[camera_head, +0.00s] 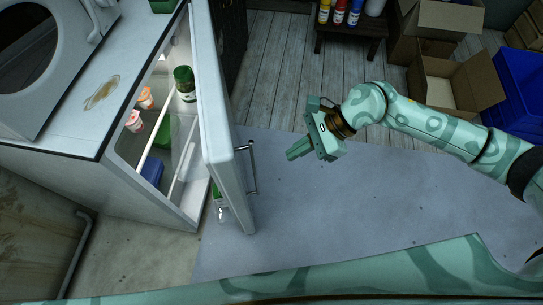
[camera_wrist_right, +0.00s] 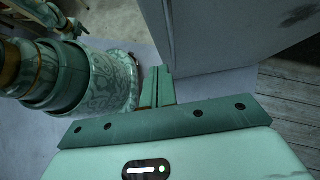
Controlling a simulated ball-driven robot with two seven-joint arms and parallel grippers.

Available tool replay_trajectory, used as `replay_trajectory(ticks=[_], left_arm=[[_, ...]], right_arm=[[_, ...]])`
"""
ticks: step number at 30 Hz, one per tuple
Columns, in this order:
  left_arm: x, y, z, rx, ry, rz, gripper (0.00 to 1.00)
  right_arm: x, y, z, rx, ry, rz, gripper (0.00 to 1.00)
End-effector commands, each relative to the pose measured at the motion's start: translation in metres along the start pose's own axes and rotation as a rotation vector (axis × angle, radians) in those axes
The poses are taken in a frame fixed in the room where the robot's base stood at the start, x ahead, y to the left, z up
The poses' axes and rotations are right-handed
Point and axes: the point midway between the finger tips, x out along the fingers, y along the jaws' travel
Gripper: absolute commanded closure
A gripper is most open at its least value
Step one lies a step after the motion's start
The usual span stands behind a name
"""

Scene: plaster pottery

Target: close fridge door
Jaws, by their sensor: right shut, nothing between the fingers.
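The fridge door (camera_head: 215,105) stands open in the head view, swung out from the fridge (camera_head: 125,190) under the counter. Its metal handle (camera_head: 251,168) is on the outer face, towards my right gripper. My right gripper (camera_head: 293,152) is shut and empty, to the right of the handle and apart from it. In the right wrist view the shut fingers (camera_wrist_right: 158,85) point at a pale flat panel (camera_wrist_right: 220,30), which looks like the door's outer face. My left gripper is in neither view.
A green jar (camera_head: 184,83) and other containers stand inside the fridge. Cardboard boxes (camera_head: 450,85), a blue crate (camera_head: 517,95) and a low dark bench (camera_head: 345,30) are at the back right. The grey mat (camera_head: 330,215) is clear.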

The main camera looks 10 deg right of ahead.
Motion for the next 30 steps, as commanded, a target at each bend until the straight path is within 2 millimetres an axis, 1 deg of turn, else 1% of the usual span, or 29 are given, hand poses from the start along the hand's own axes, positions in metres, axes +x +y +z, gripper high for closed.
replay_trajectory(ticks=[12,14,15,21,30], left_arm=[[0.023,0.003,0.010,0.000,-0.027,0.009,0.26],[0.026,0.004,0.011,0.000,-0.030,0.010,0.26],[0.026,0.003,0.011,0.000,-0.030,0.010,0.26],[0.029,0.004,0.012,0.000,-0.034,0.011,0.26],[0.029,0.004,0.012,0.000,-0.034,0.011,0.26]], right_arm=[[0.087,0.000,-0.002,0.010,-0.007,0.003,1.00],[0.098,0.000,-0.001,0.008,-0.007,0.002,1.00],[0.102,0.000,0.007,0.006,-0.009,0.001,1.00],[0.116,-0.001,0.024,0.007,-0.006,-0.002,1.00],[0.120,-0.001,0.029,0.008,-0.004,-0.003,1.00]])
